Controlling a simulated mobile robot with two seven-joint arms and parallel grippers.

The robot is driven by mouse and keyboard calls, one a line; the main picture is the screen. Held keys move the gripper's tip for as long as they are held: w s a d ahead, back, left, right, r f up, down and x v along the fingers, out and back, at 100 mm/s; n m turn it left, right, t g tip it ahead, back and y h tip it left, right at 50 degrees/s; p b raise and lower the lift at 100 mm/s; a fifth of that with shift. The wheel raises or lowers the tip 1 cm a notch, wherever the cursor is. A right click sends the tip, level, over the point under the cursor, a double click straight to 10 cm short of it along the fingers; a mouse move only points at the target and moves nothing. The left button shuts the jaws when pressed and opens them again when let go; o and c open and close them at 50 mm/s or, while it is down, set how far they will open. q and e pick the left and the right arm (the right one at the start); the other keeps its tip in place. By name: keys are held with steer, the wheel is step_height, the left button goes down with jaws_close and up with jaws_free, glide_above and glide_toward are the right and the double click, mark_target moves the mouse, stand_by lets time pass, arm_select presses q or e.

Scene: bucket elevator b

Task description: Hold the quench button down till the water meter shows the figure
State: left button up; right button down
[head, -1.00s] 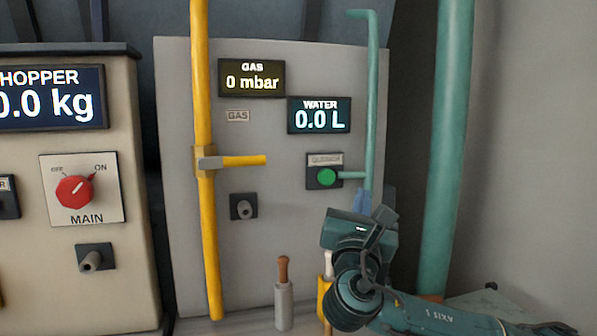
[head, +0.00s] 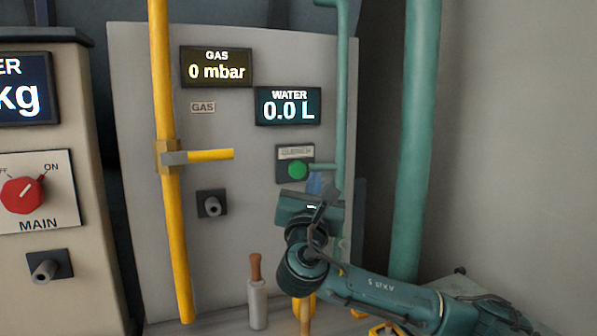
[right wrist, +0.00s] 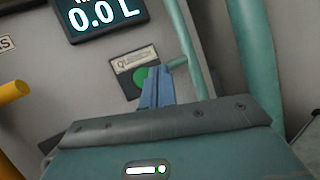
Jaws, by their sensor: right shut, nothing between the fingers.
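The quench button (head: 298,170) is a green round button on a dark plate with a small label above it, on the grey panel. The water meter (head: 288,106) above it reads 0.0 L. My right gripper (head: 316,183) is just below and right of the button in the head view, with blue fingers shut and empty. In the right wrist view the shut fingers (right wrist: 156,87) overlap the lower right part of the green button (right wrist: 141,76). I cannot tell whether they touch it. The left gripper is not in view.
A yellow gas pipe (head: 170,240) with a yellow lever (head: 210,155) stands left of the button. The gas meter (head: 216,67) reads 0 mbar. A thin teal pipe (head: 341,110) runs close right of the button. A cabinet with the red MAIN knob (head: 22,195) stands at far left.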

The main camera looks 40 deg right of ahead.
mark_target(303, 166)
steer(key=shift+w+d, duration=0.2)
steer(key=shift+w, duration=0.55)
steer(key=shift+w+d, duration=0.25)
steer(key=shift+w, duration=0.5)
steer(key=shift+w+d, duration=0.2)
steer(key=shift+w, duration=0.55)
steer(key=shift+w+p, duration=0.1)
steer(key=shift+p, duration=0.2)
steer(key=shift+w+d, duration=0.15)
steer(key=shift+w, duration=0.15)
steer(key=shift+w+d, duration=0.15)
steer(key=shift+w, duration=0.25)
stand_by(4.8)
